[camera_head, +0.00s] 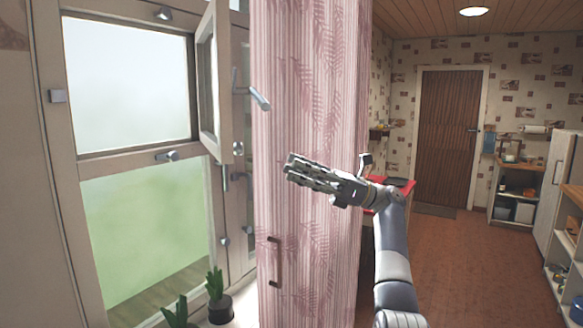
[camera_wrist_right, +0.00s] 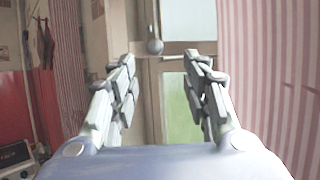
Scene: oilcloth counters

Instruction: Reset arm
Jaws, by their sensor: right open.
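My right arm reaches up from the lower right in the head view. My right gripper (camera_head: 290,172) is in front of the pink striped curtain (camera_head: 310,80) and points left toward the window. In the right wrist view the two fingers of the right gripper (camera_wrist_right: 160,75) stand apart with nothing between them. A round grey knob (camera_wrist_right: 155,46) and the window frame show beyond the gap, apart from the fingers. My left gripper is not in view.
A window (camera_head: 140,150) with a small open pane (camera_head: 216,80) stands at the left. Potted plants (camera_head: 217,295) are on the sill below. A red-topped counter (camera_head: 376,207) is partly hidden behind my arm. Clear floor (camera_head: 450,260) leads to a brown door (camera_head: 447,135).

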